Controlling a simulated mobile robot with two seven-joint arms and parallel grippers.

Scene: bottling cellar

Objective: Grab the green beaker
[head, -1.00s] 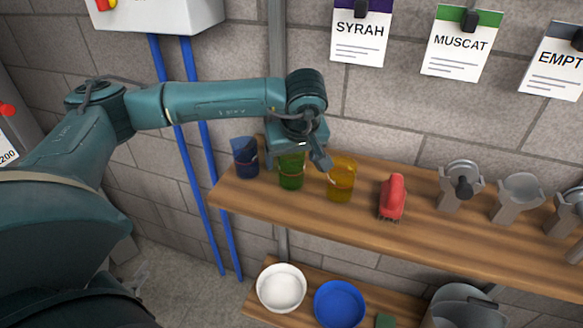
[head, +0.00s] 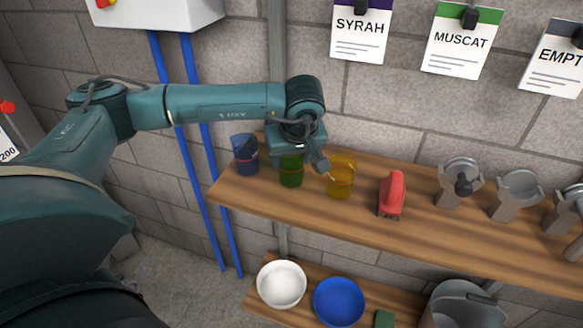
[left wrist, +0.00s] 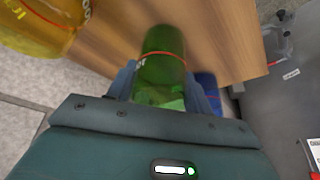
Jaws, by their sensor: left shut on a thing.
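The green beaker (head: 291,172) stands on the upper wooden shelf, between a blue beaker (head: 245,155) on its left and a yellow beaker (head: 341,176) on its right. My left gripper (head: 293,158) is over the green beaker and hides its upper part in the head view. In the left wrist view the green beaker (left wrist: 162,66) sits between the two fingers of my left gripper (left wrist: 164,82), which is shut on it. The blue beaker (left wrist: 207,88) and yellow beaker (left wrist: 45,25) show on either side there. My right gripper is not in view.
A red brush (head: 392,194) and several grey fittings stand farther right on the upper shelf (head: 330,221). A white bowl (head: 281,285) and blue bowl (head: 339,301) are on the shelf below. Blue pipes (head: 208,170) run down the wall at the left.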

